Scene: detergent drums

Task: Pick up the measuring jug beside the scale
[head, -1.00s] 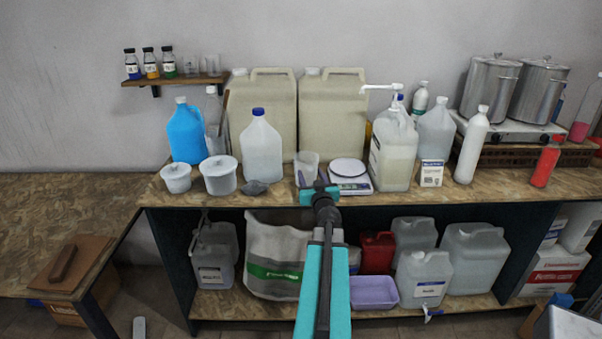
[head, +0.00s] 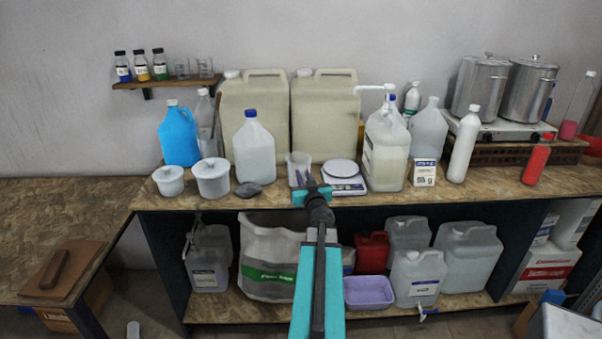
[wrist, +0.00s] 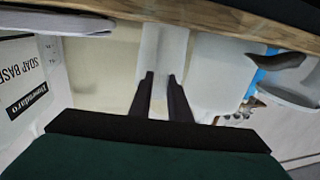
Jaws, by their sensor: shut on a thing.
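The measuring jug (head: 299,160) is a small, clear, upright vessel on the bench, just left of the white scale (head: 343,187). My gripper (head: 302,179) reaches it from the front, and its dark fingers are shut on it. In the wrist view the pale jug (wrist: 163,52) lies at the fingertips, and my gripper (wrist: 161,76) shows two dark fingers with a narrow gap. The scale's edge (wrist: 60,22) shows at upper left there. I cannot tell whether the jug's base touches the bench.
Two large beige canisters (head: 325,115) stand behind the jug. A blue-capped clear bottle (head: 254,150) and a dark stone-like lump (head: 248,189) are to its left. A pump canister (head: 387,150) stands right of the scale. The bench's front edge (head: 400,203) runs below my gripper.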

